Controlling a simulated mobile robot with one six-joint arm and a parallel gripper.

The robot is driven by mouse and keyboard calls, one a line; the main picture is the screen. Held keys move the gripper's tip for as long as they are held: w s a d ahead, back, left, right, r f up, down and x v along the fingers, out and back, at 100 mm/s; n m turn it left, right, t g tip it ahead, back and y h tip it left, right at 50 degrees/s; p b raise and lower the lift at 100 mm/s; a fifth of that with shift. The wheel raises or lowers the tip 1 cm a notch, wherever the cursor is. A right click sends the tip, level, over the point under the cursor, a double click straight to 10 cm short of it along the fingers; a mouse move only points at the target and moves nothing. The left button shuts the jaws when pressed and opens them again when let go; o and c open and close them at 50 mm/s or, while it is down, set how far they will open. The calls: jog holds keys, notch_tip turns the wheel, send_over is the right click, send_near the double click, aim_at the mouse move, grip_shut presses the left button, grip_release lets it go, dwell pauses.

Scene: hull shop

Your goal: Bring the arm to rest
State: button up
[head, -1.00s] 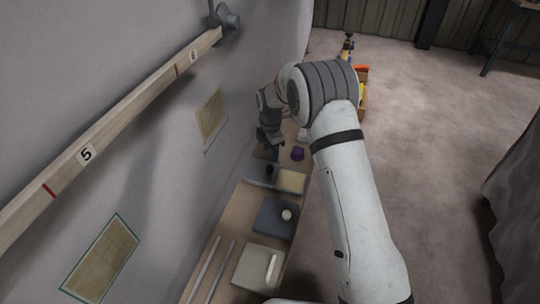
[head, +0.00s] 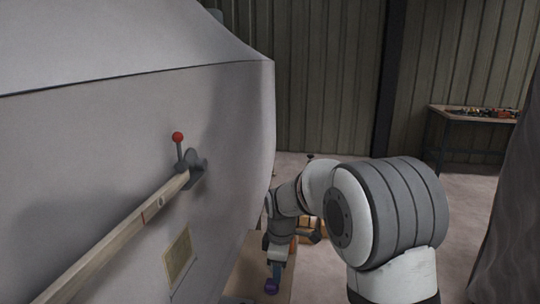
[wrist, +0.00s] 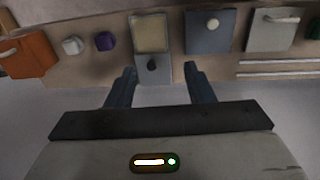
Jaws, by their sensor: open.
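My gripper (wrist: 158,88) is open in the wrist view, its two blue-grey fingers apart with nothing between them. Beyond the fingertips is a grey tray (wrist: 152,69) with a pale pad and a small dark knob. In the head view my gripper (head: 276,275) points down beside the hull, above the bench (head: 247,262). Its fingertips are close to a purple object (head: 271,286) in the picture; I cannot tell the gap there. In the wrist view the purple object (wrist: 105,41) lies left of the fingers, apart from them.
A numbered wooden rail (head: 125,234) runs along the grey hull (head: 90,130), ending at a red-knobbed lever (head: 178,138). The bench also holds an orange box (wrist: 33,54), a white piece (wrist: 73,45) and grey plates (wrist: 210,32). A far table (head: 475,113) stands right; floor there is open.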

jog(key=s+d+r+m, duration=0.3)
jog(key=s+d+m, duration=0.1)
jog(key=s, duration=0.4)
jog(key=s+d+r+m+t+p, duration=0.1)
jog(key=s+d+r+m, duration=0.2)
jog(key=s+m, duration=0.3)
jog(key=s+d+r+m+p, duration=0.1)
jog(key=s+d+r+m, duration=0.2)
jog(key=s, duration=0.9)
jog(key=d+m, duration=0.2)
jog(key=shift+d+r+m+t, duration=0.3)
jog(key=shift+d+r+m, duration=0.05)
jog(key=shift+d+m, duration=0.05)
